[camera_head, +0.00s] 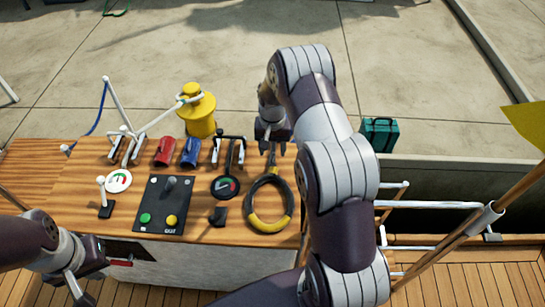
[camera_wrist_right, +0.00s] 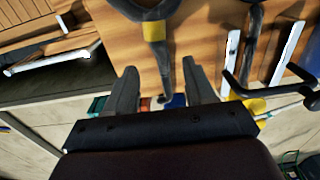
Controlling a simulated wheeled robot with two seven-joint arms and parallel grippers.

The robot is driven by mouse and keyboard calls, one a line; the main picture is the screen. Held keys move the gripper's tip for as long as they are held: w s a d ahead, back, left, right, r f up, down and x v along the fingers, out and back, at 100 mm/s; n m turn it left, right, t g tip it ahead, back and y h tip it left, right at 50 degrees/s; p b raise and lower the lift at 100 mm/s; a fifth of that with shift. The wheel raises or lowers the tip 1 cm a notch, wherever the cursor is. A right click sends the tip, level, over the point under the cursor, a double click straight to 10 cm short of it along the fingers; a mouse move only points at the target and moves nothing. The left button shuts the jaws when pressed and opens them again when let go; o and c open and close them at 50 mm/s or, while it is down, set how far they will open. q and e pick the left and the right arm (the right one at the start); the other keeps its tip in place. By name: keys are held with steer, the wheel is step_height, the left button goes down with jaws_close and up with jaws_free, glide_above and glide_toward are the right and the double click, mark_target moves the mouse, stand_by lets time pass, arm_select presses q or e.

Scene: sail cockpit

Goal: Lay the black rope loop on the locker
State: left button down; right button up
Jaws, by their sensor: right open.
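The black rope loop (camera_head: 247,204), with yellow bands, lies on the wooden top of the locker (camera_head: 208,246), near its right end. Its ring is at the front and its short tail points to the back. My right gripper (camera_head: 273,142) is over the tail end, at the locker's back edge. In the right wrist view the tail of the rope loop (camera_wrist_right: 158,62) runs down between the two open fingers of the right gripper (camera_wrist_right: 165,88); contact cannot be told. My left gripper (camera_head: 76,284) is low at the left, in front of the locker, its jaws unclear.
White rails (camera_head: 430,204) and a teal case (camera_head: 379,134) are at the right.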

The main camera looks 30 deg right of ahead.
steer(key=s+a+r+n, duration=0.1)
steer(key=s+a+r, duration=0.2)
steer(key=r, duration=0.3)
steer(key=s+a+r+n, duration=0.2)
steer(key=s+a+r, duration=0.1)
steer(key=r, duration=0.3)
steer(key=s+a+r+n, duration=0.1)
steer(key=s+a, duration=0.2)
steer(key=s, duration=0.4)
steer(key=s+a+r+n+t, duration=0.1)
steer(key=s+a+n, duration=0.1)
steer(key=s, duration=0.5)
steer(key=shift+a+r, duration=0.35)
steer(key=shift+a, duration=0.2)
